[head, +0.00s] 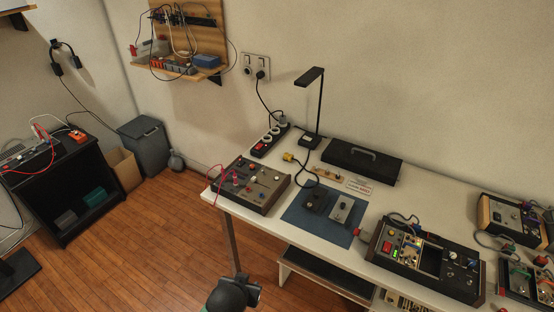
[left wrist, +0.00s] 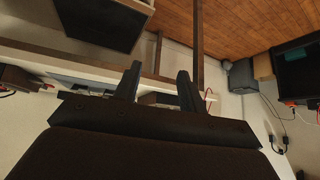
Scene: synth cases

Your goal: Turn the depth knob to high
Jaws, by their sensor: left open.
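Small knobs show on several devices on the white table, but no label is readable, so I cannot tell which is the depth knob. A grey-brown control box (head: 249,187) with several knobs and red cables stands at the table's left end. My left gripper (left wrist: 159,72) is open and empty in the left wrist view, its two dark fingers apart. A dark part of my arm shows at the bottom of the head view, in front of the table and apart from it.
A larger console (head: 425,260) stands at the table's right, with more wired devices (head: 512,220) beyond. A black case (head: 361,162), a desk lamp (head: 318,100) and a power strip (head: 270,140) line the back. The wooden floor (head: 150,240) left of the table is clear.

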